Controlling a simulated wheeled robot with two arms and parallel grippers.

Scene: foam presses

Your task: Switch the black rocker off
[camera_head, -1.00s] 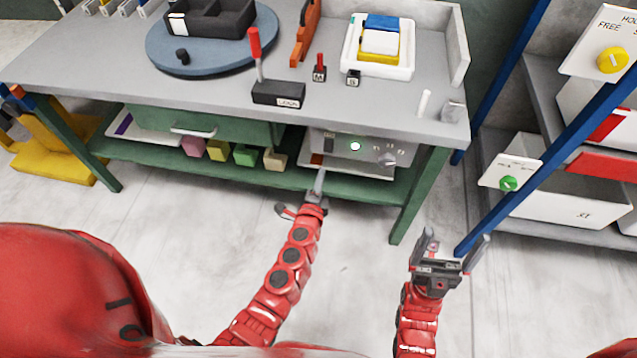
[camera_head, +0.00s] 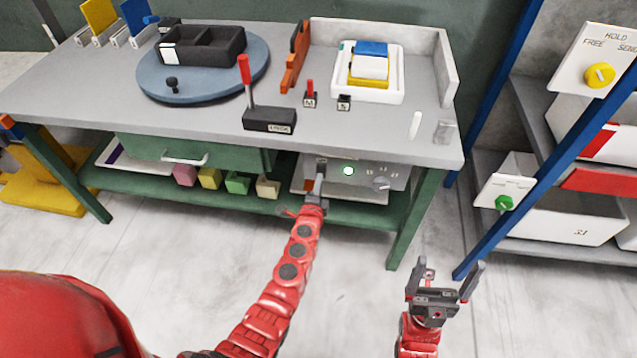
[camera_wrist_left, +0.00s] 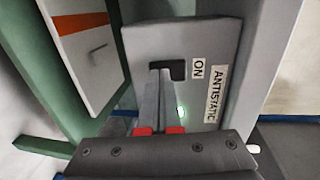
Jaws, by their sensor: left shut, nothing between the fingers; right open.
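The black rocker (camera_wrist_left: 177,70) is on the grey panel (camera_wrist_left: 210,45) beside the labels "ON" and "ANTISTATIC" in the left wrist view. My left gripper (camera_wrist_left: 158,78) is shut and empty, its fingertips in front of the rocker and covering part of it. I cannot tell whether they touch. In the head view the left gripper (camera_head: 319,178) reaches up to the panel (camera_head: 365,177) under the bench and mostly hides the rocker. A round green light (camera_head: 348,171) on the panel is lit. My right gripper (camera_head: 437,285) is open and empty, over the floor.
Small coloured blocks (camera_head: 238,183) lie on the shelf to the left. A blue-framed rack (camera_head: 560,140) stands further right.

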